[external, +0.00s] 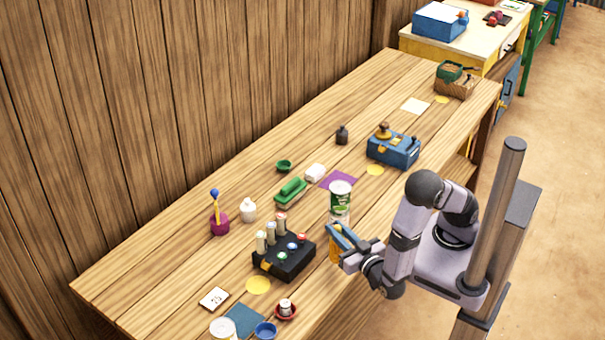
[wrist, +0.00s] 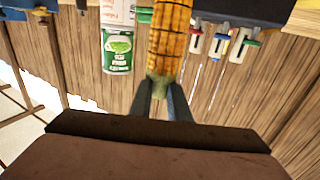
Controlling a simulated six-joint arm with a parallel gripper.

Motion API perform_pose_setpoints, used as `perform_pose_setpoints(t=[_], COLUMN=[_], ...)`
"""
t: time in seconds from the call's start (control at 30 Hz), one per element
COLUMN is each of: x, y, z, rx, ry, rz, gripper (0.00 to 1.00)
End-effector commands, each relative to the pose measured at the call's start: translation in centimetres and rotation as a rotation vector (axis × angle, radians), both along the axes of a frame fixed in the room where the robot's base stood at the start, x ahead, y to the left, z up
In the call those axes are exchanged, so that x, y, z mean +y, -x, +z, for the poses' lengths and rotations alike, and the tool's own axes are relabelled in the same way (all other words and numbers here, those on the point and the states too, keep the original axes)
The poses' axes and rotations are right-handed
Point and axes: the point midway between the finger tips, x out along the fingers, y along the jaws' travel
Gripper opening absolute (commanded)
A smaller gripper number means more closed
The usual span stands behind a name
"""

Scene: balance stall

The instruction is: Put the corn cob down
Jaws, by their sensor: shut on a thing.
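The orange-yellow corn cob (wrist: 170,42) stands out from between my fingertips in the wrist view, gripped at its pale green end. In the external view a strip of the corn cob (external: 334,252) shows below my gripper (external: 344,238), near the front edge of the wooden table (external: 150,262). My gripper (wrist: 160,98) is shut on it in the wrist view. Whether the cob touches the table cannot be told. The rest of it is hidden behind my fingers in the external view.
A green-and-white can (external: 340,192) stands just behind my gripper. A black box with pegs and coloured buttons (external: 284,258) is to the left. A purple sheet (external: 340,180), a green brush (external: 291,191) and a blue box (external: 393,150) lie farther back.

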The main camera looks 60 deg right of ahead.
Motion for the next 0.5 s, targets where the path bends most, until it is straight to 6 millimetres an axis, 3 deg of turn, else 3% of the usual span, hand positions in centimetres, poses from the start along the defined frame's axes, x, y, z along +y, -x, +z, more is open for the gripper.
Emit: perform_pose_setpoints(t=[0.23,0.5], x=[0.0,0.0], y=[0.0,0.0], z=[-2.7,-3.3], rx=[0.000,0.000], ry=[0.003,0.000], rz=[0.000,0.000], gripper=[0.00,0.00])
